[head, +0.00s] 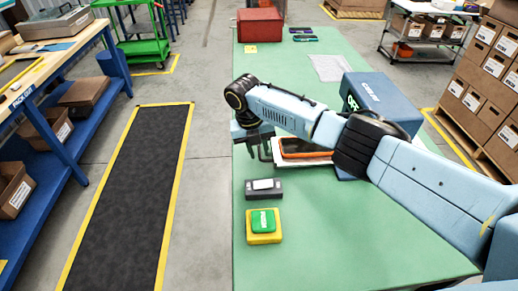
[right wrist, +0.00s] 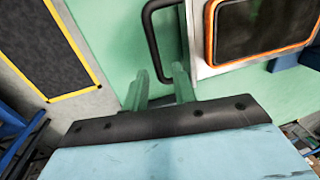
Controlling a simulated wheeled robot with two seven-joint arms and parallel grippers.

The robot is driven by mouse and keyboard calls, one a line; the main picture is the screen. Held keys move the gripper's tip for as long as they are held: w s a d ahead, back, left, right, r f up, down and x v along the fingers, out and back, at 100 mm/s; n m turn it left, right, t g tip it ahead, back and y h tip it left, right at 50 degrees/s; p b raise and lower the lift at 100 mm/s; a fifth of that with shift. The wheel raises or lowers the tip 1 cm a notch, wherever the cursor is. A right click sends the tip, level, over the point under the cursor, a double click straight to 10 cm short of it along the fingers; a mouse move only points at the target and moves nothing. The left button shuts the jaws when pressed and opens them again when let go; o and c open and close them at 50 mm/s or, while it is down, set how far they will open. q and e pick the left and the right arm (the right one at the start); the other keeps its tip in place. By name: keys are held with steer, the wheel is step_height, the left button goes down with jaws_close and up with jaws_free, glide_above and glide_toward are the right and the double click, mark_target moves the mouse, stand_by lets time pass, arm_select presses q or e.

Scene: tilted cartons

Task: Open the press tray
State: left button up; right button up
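The press (head: 375,100) is a blue box on the green table. Its white tray (head: 284,160) juts out at the left side and carries an orange-rimmed dark piece (head: 305,148), also large in the right wrist view (right wrist: 262,22). A black bar handle (right wrist: 150,35) stands out from the tray's front. My right gripper (head: 254,150) is at the handle, pointing down. In the right wrist view its two green-tinted fingers (right wrist: 161,80) are apart, with the handle's near end appearing between their tips. I cannot tell whether they touch it. My left gripper is out of view.
A grey box with a pale display (head: 263,188) and a green button on a yellow base (head: 263,221) stand nearer on the table. A red box (head: 260,24) is at the far end. The table's left edge lies close to my gripper.

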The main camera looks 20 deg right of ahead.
steer(key=shift+r, duration=0.1)
steer(key=r, duration=0.4)
steer(key=a+r, duration=0.1)
steer(key=r, duration=0.3)
steer(key=a+r+p, duration=0.1)
steer(key=r, duration=0.4)
steer(key=shift+w+a, duration=0.15)
steer(key=shift+w, duration=0.1)
steer(key=shift+r, duration=0.1)
